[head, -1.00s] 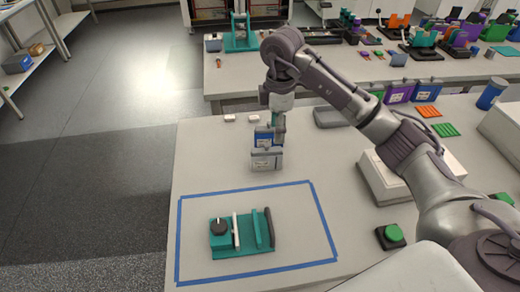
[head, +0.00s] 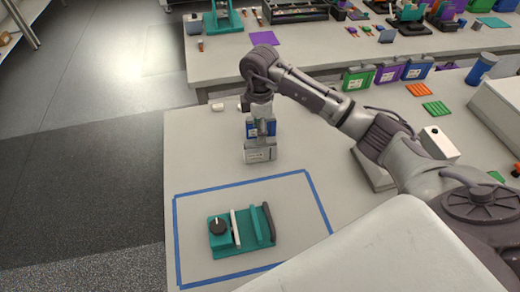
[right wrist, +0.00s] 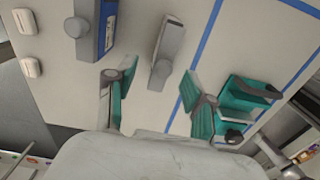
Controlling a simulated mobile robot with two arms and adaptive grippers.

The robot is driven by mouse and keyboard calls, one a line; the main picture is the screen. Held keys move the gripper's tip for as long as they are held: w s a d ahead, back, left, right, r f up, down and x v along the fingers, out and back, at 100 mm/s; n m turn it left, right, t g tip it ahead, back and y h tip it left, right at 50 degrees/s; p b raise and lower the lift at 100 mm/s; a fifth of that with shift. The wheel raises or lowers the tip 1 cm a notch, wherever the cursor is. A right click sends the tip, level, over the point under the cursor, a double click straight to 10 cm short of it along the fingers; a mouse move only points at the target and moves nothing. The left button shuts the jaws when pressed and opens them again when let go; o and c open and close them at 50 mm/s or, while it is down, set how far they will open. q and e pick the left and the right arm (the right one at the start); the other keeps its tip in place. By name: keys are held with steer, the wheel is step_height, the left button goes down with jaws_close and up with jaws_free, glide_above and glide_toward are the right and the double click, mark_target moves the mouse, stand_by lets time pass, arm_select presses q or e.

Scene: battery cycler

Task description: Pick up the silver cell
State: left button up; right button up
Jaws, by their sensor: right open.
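The silver cell (head: 260,154) stands upright on the white table, just behind the blue tape outline. In the right wrist view the silver cell (right wrist: 167,54) lies in the gap between the fingers, with space on both sides; I see no contact. A blue cell (head: 252,130) stands directly behind it and also shows in the right wrist view (right wrist: 107,28). My right gripper (head: 263,117) is above the two cells, pointing down. Its teal-padded fingers (right wrist: 159,95) are open and empty. My left gripper is not in view.
A teal fixture (head: 240,230) with a black knob sits inside the blue tape outline (head: 320,206). Green, purple and blue cells stand along the table's back right. A small white block (head: 218,108) lies at the back left. The table around the tape is mostly clear.

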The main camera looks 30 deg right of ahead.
mark_target(260, 151)
steer(key=f, duration=0.1)
steer(key=f+p, duration=0.1)
steer(key=f, duration=0.1)
steer(key=f+p, duration=0.1)
steer(key=shift+s+f, duration=0.15)
steer(key=shift+s, duration=0.15)
steer(key=shift+f, duration=0.45)
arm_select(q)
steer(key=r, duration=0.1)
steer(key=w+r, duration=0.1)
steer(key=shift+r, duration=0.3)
arm_select(e)
steer(key=shift+c, duration=0.2)
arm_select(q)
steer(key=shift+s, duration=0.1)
arm_select(e)
steer(key=shift+w+r, duration=0.1)
jaws_close()
